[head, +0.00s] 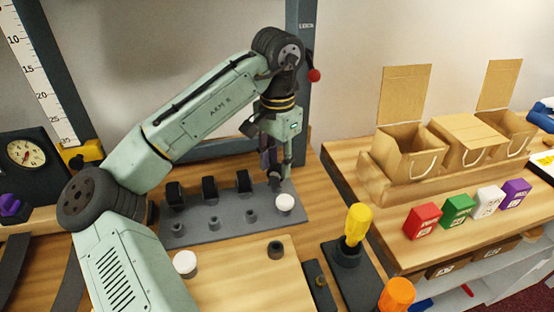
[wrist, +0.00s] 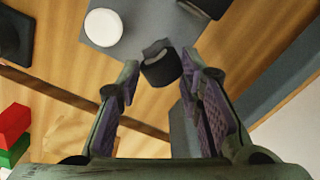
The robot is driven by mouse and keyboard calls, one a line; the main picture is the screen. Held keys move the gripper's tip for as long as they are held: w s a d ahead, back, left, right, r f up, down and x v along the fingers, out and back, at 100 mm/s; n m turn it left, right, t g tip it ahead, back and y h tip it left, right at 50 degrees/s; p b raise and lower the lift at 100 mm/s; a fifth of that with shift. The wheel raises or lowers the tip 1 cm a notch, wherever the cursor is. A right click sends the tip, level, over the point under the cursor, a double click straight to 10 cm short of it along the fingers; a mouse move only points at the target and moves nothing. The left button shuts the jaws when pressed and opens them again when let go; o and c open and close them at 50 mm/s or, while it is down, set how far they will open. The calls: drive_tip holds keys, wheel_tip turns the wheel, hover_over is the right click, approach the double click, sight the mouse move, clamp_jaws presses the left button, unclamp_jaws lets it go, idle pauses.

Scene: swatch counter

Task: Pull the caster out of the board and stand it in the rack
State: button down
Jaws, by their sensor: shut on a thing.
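My gripper (head: 276,170) is over the back right part of the grey rack (head: 190,238), pointing down. It is shut on a dark caster (wrist: 160,68), which shows between the fingertips in the wrist view. In the head view the caster (head: 274,182) is partly hidden by the fingers, close to the rack; I cannot tell whether it is seated there. The wooden board (head: 235,290) lies in front of the rack with a dark round socket (head: 275,249) and a white round piece (head: 185,263) on it.
Black casters (head: 209,188) stand in the rack's back row, left of my gripper. Small grey pegs (head: 213,223) line its front, with a white cap (head: 285,203) at right. Cardboard boxes (head: 410,155) occupy the right counter.

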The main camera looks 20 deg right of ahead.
drive_tip(key=c, duration=1)
unclamp_jaws()
drive_tip(key=shift+c, duration=0.2)
drive_tip(key=shift+o, duration=0.6)
drive_tip(key=shift+o, duration=1)
drive_tip(key=shift+r, duration=0.15)
wheel_tip(320, 180, up, 3)
drive_tip(key=p, duration=0.2)
drive_tip(key=shift+r+p, duration=0.15)
drive_tip(key=shift+p, duration=0.25)
drive_tip(key=shift+r, duration=1.2)
